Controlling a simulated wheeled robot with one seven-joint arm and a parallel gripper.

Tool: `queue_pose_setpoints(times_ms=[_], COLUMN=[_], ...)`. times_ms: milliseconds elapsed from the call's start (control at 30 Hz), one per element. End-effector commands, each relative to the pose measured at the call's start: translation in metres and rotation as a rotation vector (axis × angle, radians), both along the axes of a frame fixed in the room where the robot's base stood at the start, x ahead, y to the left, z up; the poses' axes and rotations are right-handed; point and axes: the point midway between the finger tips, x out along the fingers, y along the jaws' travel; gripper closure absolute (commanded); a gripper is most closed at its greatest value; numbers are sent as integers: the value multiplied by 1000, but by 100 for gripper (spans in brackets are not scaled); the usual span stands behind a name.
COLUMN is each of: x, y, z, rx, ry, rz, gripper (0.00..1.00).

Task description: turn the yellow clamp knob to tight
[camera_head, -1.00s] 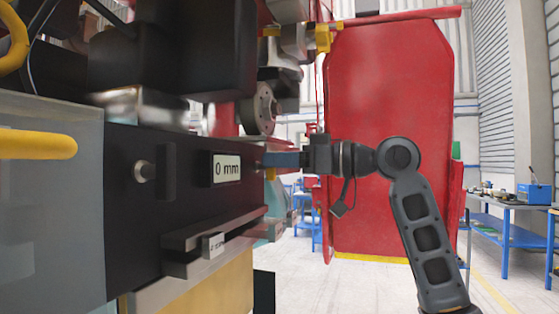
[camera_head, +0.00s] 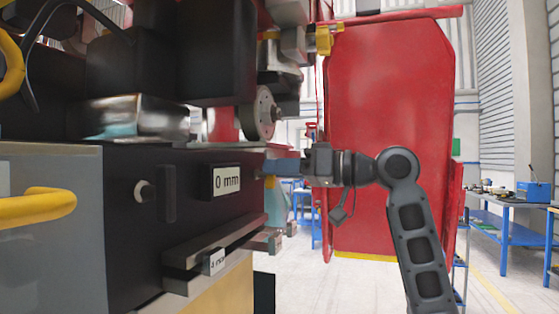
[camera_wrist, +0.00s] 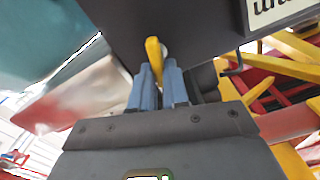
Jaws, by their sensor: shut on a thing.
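The yellow clamp knob (camera_wrist: 154,56) is a narrow bar on the underside or edge of a dark housing in the wrist view. It stands upright between the blue fingers of my gripper (camera_wrist: 157,84), which are shut on it. In the head view my gripper (camera_head: 272,167) reaches in from the right to the right end of the black machine block, and only a small bit of the yellow knob (camera_head: 269,182) shows below the fingers. The rest is hidden. A "0 mm" label (camera_head: 227,181) is on the block's face.
A grey rail with a small label (camera_head: 214,262) juts out below the block. A yellow handle (camera_head: 40,207) is at the left. A tall red panel (camera_head: 390,110) stands behind my arm. Blue workbenches (camera_head: 512,205) are at the far right, with open floor before them.

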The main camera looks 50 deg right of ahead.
Motion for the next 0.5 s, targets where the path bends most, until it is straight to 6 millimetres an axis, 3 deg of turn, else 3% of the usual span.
queue_pose_setpoints(times_ms=[500], x=[2], y=[-5], z=[-2], rx=[464], ry=[167], rz=[1], gripper=[100])
